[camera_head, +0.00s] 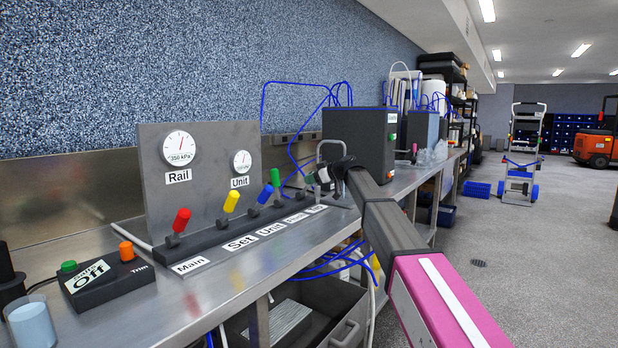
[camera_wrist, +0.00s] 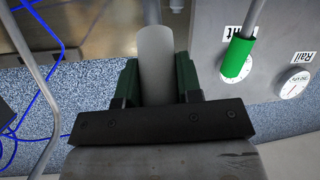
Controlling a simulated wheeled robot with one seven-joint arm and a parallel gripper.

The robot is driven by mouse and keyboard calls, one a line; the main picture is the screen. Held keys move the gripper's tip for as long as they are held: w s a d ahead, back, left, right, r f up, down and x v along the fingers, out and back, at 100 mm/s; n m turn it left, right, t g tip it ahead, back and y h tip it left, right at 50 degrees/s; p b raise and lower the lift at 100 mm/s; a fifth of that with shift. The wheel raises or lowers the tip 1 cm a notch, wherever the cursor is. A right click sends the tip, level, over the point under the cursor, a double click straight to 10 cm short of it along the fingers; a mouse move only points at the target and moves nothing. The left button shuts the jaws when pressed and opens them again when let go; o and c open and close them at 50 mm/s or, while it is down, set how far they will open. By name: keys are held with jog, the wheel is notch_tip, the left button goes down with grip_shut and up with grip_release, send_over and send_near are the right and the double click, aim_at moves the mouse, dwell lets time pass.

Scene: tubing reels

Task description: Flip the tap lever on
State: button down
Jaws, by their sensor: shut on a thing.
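A row of levers stands on a dark strip on the bench: a red lever (camera_head: 181,220), a yellow lever (camera_head: 231,202), a blue lever (camera_head: 265,195), a green lever (camera_head: 275,177) and, at the far end, a pale grey lever (camera_head: 323,175). My gripper (camera_wrist: 157,82) is shut on the pale grey lever, which stands between its green finger pads in the wrist view. The green lever also shows there at the right, apart from my fingers. The label by the grey lever is too small to read, and its base is hidden.
A dark panel (camera_head: 150,195) with two gauges stands behind the levers. A control box (camera_head: 105,283) reading "Off" and a clear beaker (camera_head: 32,322) are at the near left. A dark box (camera_head: 352,140) and blue tubing (camera_head: 300,84) are beyond. The aisle at right is open.

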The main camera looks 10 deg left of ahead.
jog(key=shift+s+d+f, duration=0.1)
jog(key=shift+d+f, duration=0.05)
jog(key=shift+f, duration=0.05)
dwell(0.4)
jog(key=c, duration=0.8)
grip_release()
jog(key=v, duration=1.1)
jog(key=shift+f, duration=0.15)
jog(key=shift+d, duration=0.1)
